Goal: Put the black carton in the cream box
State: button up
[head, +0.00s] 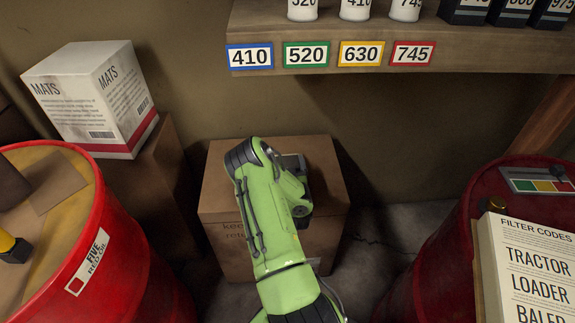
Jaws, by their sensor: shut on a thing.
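My gripper (293,166) shows only as a dark shape beyond the green wrist, over the brown cardboard box. Its fingers are hidden. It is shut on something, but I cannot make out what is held. Several black cartons (507,10) with white number labels stand on the shelf at the top right, cut off by the frame. I cannot tell whether one of them is the black carton named. No open cream box can be made out. The palest box is the off-white MATS box (77,105) with a red stripe at the left; its top looks closed.
The brown cardboard box (225,250) stands below my arm. Red drums stand at the left (130,265) and right (440,250). A filter codes board (530,270) is at the lower right. The wooden shelf (300,40) with white canisters (404,10) overhangs the back.

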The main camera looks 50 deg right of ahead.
jog(key=shift+f, duration=0.25)
jog(key=o, duration=1.1)
jog(key=shift+r, duration=0.1)
jog(key=shift+s+a+r+p, duration=0.1)
jog(key=shift+a+r+p, duration=0.05)
jog(key=shift+r+p, duration=0.15)
jog(key=p+v, duration=0.1)
jog(key=v, duration=0.6)
jog(key=shift+s+a+f+p, duration=0.1)
jog(key=shift+f+p, duration=0.05)
jog(key=shift+p, duration=0.25)
